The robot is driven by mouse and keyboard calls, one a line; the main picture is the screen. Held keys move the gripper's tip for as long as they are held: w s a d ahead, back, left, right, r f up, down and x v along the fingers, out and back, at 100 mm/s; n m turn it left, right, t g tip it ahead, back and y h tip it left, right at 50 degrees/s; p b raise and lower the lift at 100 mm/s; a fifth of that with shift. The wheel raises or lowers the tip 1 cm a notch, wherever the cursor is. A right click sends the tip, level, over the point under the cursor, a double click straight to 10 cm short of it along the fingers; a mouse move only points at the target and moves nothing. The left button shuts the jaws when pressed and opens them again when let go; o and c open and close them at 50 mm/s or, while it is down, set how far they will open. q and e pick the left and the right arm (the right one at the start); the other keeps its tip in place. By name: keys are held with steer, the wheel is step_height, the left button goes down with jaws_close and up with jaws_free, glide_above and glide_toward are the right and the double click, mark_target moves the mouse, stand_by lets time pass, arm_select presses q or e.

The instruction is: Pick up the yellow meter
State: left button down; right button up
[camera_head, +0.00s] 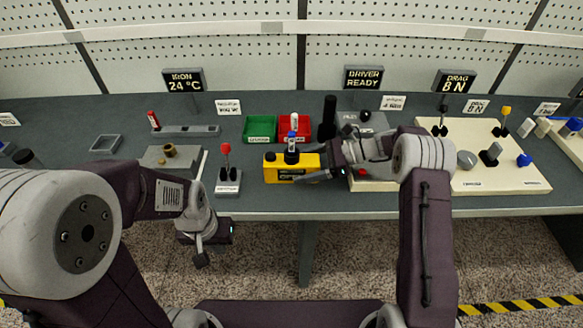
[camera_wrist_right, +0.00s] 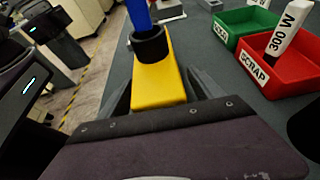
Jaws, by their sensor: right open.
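The yellow meter (camera_head: 277,171) is a yellow box near the table's front edge, with a black socket and a blue-and-white piece standing in its top. It also shows in the right wrist view (camera_wrist_right: 158,84), where the black socket holds a blue upright piece. My right gripper (camera_head: 318,174) is at the meter's right end. Its dark fingers lie on either side of the yellow body in the wrist view (camera_wrist_right: 160,92), open; I cannot tell whether they touch it. My left gripper (camera_head: 203,258) hangs low in front of the table edge, away from the meter; its jaws are unclear.
A red-knobbed switch (camera_head: 227,176) is at left. Cream boards (camera_head: 500,180) lie at right.

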mark_target(305, 160)
jaws_close()
steer(key=shift+r, duration=0.2)
steer(key=shift+r, duration=0.7)
step_height(305, 160, up, 3)
steer(key=shift+d+f, duration=0.15)
steer(key=shift+f, duration=0.05)
steer(key=s+d+r+p, duration=0.1)
steer(key=s+d+r, duration=0.5)
steer(key=d, duration=0.3)
steer(key=shift+s+d+r, duration=0.2)
steer(key=shift+s+r, duration=0.15)
steer(key=shift+w+a+f+b, duration=0.15)
steer(key=shift+w+a+f, duration=1)
steer(key=shift+a+f, duration=0.5)
steer(key=shift+w+a+f+b, duration=0.1)
steer(key=shift+w+a+f, duration=1)
steer(key=shift+a+f, duration=0.5)
steer(key=shift+w+a+f+b, duration=0.15)
steer(key=shift+w+a+f, duration=1)
steer(key=shift+a+f, duration=0.45)
